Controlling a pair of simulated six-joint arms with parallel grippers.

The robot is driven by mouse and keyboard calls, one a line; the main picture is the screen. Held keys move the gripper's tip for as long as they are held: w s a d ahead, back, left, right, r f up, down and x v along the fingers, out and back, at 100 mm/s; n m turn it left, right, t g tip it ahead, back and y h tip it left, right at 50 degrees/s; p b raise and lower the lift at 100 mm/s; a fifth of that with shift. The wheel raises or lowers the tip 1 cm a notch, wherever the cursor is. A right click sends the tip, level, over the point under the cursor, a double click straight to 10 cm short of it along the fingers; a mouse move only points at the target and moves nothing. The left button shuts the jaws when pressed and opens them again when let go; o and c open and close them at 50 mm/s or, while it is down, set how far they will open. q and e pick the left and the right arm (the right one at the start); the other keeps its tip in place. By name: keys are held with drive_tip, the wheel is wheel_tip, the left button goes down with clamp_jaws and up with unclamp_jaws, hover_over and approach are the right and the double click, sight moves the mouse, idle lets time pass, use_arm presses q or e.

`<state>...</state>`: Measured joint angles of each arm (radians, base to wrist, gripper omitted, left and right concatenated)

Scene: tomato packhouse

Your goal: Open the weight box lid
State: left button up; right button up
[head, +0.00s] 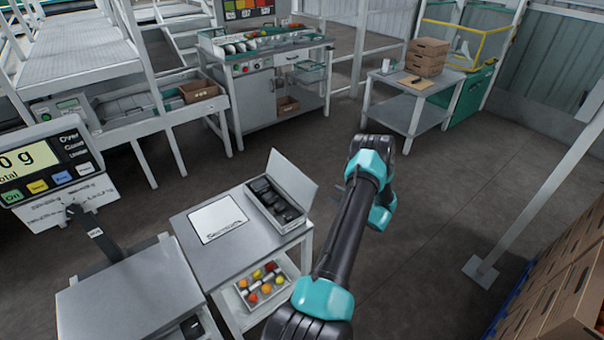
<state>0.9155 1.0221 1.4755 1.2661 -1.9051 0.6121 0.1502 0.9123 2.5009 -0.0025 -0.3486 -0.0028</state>
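The weight box (277,207) stands on the small grey table, with several dark weights in its black insert. Its pale grey lid (292,180) stands raised and tilted back along the far right side, so the box is open. My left gripper (341,188) is right of the lid, mostly hidden behind my black and teal arm. Only a small dark part of it shows, apart from the lid in the picture, and I cannot tell how its fingers stand. My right gripper is not in view.
A white labelled sheet (218,220) lies left of the box. A tray of tomatoes (263,286) sits on the shelf below. A scale with a display (38,160) stands at left. Cartons (560,290) are stacked at right. The floor behind the table is clear.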

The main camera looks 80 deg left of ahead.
sight(293, 178)
use_arm(q)
drive_tip(key=x, duration=1.6)
drive_tip(key=shift+s+a, duration=0.1)
drive_tip(key=shift+s, duration=0.1)
clamp_jaws()
drive_tip(key=shift+r, duration=0.1)
